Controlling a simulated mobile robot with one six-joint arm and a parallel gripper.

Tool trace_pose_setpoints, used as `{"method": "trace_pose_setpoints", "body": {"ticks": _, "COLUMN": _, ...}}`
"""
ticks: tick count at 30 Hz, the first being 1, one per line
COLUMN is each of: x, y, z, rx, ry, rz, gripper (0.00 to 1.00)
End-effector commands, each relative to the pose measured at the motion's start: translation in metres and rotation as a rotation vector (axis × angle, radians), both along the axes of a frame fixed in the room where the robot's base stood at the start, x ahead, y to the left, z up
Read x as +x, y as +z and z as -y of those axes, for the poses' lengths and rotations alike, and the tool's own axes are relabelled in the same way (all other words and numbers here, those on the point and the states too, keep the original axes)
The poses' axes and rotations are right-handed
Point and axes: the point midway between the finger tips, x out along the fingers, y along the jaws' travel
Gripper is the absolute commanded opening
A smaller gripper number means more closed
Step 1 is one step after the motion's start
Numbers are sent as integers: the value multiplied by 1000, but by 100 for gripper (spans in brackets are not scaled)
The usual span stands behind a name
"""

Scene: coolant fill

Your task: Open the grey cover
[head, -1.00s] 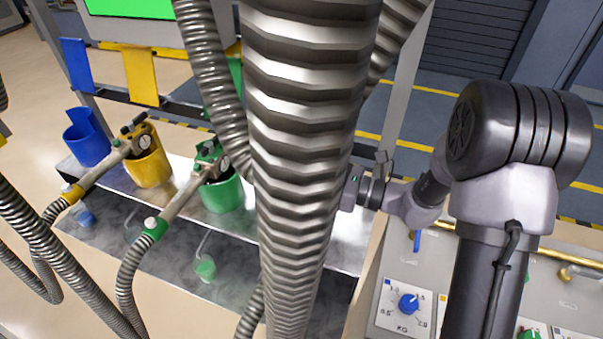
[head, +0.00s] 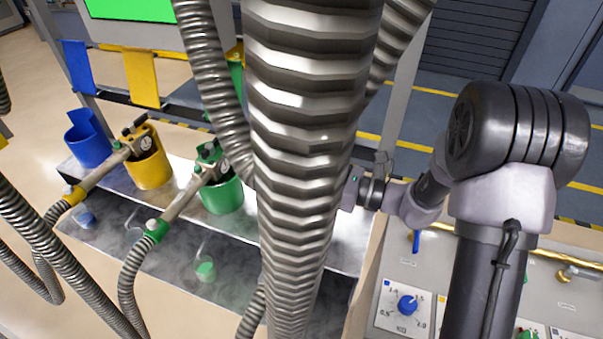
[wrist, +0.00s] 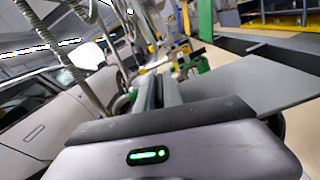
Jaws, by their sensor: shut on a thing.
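In the wrist view, my gripper (wrist: 158,92) points away from the camera, its fingers close together. A flat grey panel (wrist: 262,82), which looks like the grey cover, reaches from beside the fingers to the right edge of the picture. The fingers are shut on it, though the exact contact is hard to see. In the head view, my wrist shows just right of a thick ribbed metal hose, which hides the gripper's fingers. I cannot make out the grey cover in the head view.
The thick ribbed hose (head: 305,130) hangs close in front of my wrist. Blue (head: 88,140), yellow (head: 150,168) and green (head: 222,195) holders stand on the bench at left, two with nozzles. A panel with a blue dial (head: 407,303) is at lower right. A white car (wrist: 40,120) is at left.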

Motion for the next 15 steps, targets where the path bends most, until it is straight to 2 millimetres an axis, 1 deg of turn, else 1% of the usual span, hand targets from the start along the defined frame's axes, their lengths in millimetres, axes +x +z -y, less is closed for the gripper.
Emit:
{"method": "trace_pose_setpoints", "body": {"ticks": 1, "x": 1, "y": 8, "z": 0, "rx": 5, "ry": 0, "rz": -15, "gripper": 0}}
{"method": "trace_pose_setpoints", "body": {"ticks": 8, "x": 10, "y": 37, "z": 4, "rx": 58, "ry": -1, "rz": -160, "gripper": 0}}
{"method": "trace_pose_setpoints", "body": {"ticks": 15, "x": 28, "y": 69, "z": 10, "rx": 135, "ry": -1, "rz": -371, "gripper": 0}}
